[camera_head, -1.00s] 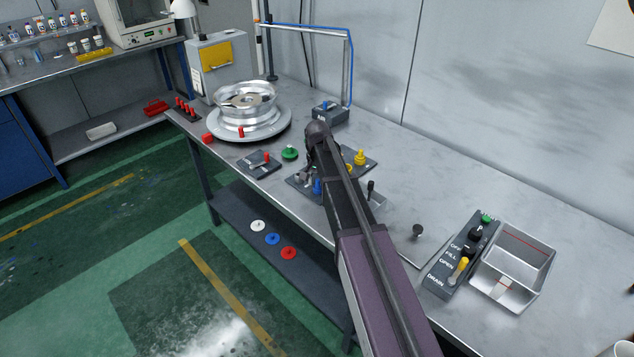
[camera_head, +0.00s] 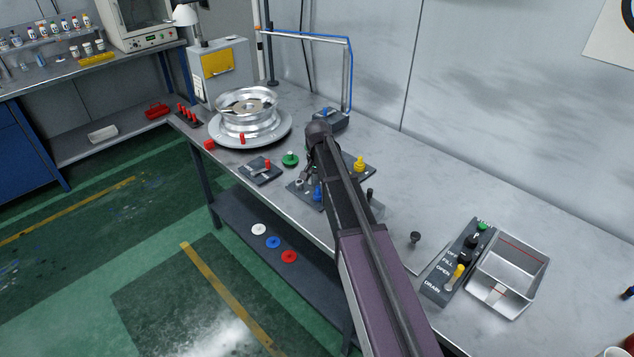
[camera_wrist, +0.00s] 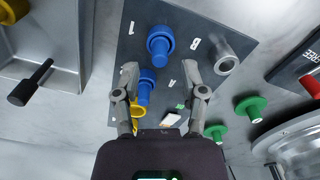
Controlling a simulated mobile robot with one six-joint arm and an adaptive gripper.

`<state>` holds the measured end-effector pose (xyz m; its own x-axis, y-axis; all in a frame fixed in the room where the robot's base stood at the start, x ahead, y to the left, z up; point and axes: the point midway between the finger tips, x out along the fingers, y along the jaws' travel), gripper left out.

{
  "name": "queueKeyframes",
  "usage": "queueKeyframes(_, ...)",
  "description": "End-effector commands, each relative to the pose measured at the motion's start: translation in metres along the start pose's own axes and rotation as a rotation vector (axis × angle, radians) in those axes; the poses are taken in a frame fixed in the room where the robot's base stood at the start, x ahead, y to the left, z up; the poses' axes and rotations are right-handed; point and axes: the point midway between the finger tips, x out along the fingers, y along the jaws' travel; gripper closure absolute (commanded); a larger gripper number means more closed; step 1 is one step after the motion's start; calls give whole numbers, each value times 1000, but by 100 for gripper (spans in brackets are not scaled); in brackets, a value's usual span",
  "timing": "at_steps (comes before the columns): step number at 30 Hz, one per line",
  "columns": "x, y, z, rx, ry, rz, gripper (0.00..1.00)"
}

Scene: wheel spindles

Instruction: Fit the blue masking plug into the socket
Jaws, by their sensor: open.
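A dark plate (camera_wrist: 206,20) holds two blue plug-like pieces and a grey hollow socket (camera_wrist: 226,62) in the wrist view. The larger blue piece (camera_wrist: 159,42) stands beyond my fingertips. The smaller blue piece (camera_wrist: 146,86) lies between my fingers, nearer the left one; I cannot tell whether it touches. In the head view, a blue piece (camera_head: 318,193) stands at the plate's front, beside the grey socket (camera_head: 299,184). My gripper (camera_wrist: 161,72) is open above the plate. My arm hides part of the plate in the head view.
A yellow plug (camera_head: 360,163) stands at the plate's back. A green plug (camera_head: 290,159), a small lever block (camera_head: 261,170) and a wheel (camera_head: 246,112) are to the left. A control box (camera_head: 457,262) and metal bin (camera_head: 507,270) are to the right.

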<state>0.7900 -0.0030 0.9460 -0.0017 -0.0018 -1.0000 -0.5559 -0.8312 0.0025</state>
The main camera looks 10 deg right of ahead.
Motion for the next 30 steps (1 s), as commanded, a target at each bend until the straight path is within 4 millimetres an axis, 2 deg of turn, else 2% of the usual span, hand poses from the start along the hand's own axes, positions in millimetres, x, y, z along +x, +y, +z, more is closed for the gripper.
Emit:
queueKeyframes(1, -9, 0, 0, 0, 0, 0, 45)
queueKeyframes(3, -15, 0, 0, 0, 0, 0, 45)
queueKeyframes(30, -86, 0, 0, 0, 0, 0, 45)
